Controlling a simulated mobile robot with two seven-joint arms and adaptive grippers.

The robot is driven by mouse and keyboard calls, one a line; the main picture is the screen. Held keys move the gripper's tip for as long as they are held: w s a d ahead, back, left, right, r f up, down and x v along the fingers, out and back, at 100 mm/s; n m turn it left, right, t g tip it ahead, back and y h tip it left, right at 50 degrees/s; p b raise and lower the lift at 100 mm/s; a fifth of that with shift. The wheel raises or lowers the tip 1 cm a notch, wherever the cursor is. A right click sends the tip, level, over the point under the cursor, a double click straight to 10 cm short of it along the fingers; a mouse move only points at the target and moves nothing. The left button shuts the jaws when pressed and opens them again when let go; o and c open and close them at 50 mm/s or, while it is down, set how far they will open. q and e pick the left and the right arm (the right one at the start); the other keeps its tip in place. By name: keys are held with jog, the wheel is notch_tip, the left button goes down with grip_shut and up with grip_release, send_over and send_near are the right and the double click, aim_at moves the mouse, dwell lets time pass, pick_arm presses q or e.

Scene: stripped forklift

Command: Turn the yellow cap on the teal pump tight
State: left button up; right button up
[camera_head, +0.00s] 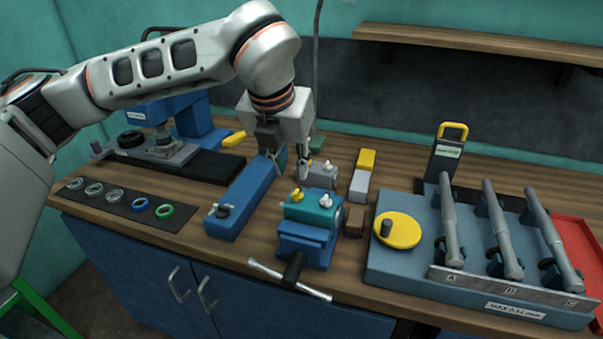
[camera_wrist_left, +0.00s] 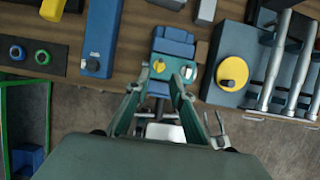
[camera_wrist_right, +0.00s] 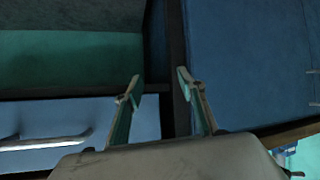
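The teal pump (camera_head: 312,210) is clamped in a blue vise (camera_head: 305,243) near the bench's front edge. Its yellow cap (camera_head: 297,195) is on top at the left, with a white cap (camera_head: 326,201) beside it. In the left wrist view, the yellow cap (camera_wrist_left: 159,66) shows near and between the fingertips, with the pump body (camera_wrist_left: 172,70) around it. My left gripper (camera_head: 287,170) points down above and behind the pump, apart from the cap and empty; its fingers (camera_wrist_left: 161,77) are spread. My right gripper (camera_wrist_right: 159,82) is open and empty, outside the head view.
A long blue block (camera_head: 240,197) lies left of the vise. A grey block (camera_head: 320,174) with small fittings stands behind the pump. At right is a blue-grey fixture (camera_head: 400,268) with a yellow disc (camera_head: 398,230) and grey cylinders. The vise handle (camera_head: 290,279) overhangs the front edge.

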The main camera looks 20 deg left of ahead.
aim_at(297, 191)
pick_arm(q)
jog(key=x, duration=0.3)
jog(key=shift+s+f, duration=0.1)
jog(key=shift+s, duration=0.2)
jog(key=x, duration=0.3)
jog(key=shift+w+f+p, duration=0.2)
jog(key=shift+w+p, duration=0.05)
jog(key=shift+p, duration=0.1)
jog(key=shift+w+f, duration=0.15)
jog(key=shift+f, duration=0.25)
pick_arm(e)
jog(key=shift+s+r, duration=0.3)
jog(key=shift+s, duration=0.2)
pick_arm(q)
jog(key=c, duration=0.6)
grip_shut()
pick_arm(e)
jog(key=shift+f, duration=0.15)
jog(key=shift+s, duration=0.1)
